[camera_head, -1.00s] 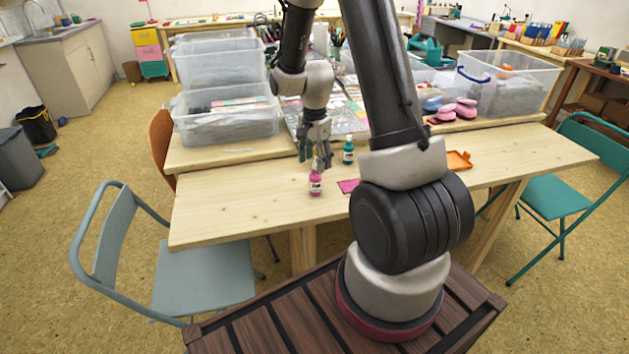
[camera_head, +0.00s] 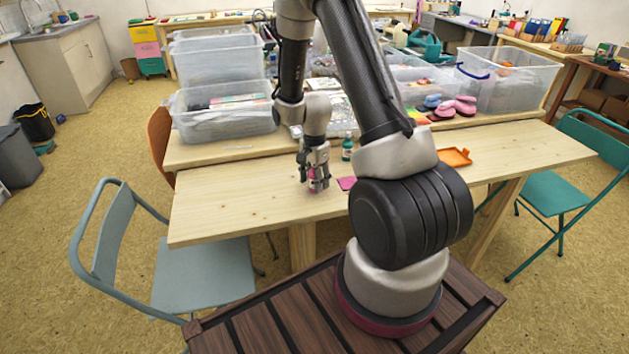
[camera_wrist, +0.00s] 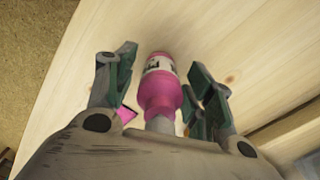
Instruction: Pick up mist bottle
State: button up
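A small pink bottle (camera_head: 319,185) with a white label stands on the wooden table, partly hidden by my gripper (camera_head: 314,175). In the wrist view the pink bottle (camera_wrist: 160,88) lies between the two green-padded fingers of my gripper (camera_wrist: 163,85). The gripper is open around it, and gaps show between the fingers and the bottle's sides. A dark green bottle (camera_head: 347,149) stands on the table just behind and to the right. The frames do not show for certain which of the two is the mist bottle.
A flat magenta piece (camera_head: 346,183) lies right of the pink bottle. An orange tray (camera_head: 455,157) lies further right. Clear plastic bins (camera_head: 225,124) stand behind at left, and another clear bin (camera_head: 510,80) at right. The table's left part is bare.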

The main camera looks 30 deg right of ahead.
jog(key=c, duration=0.9)
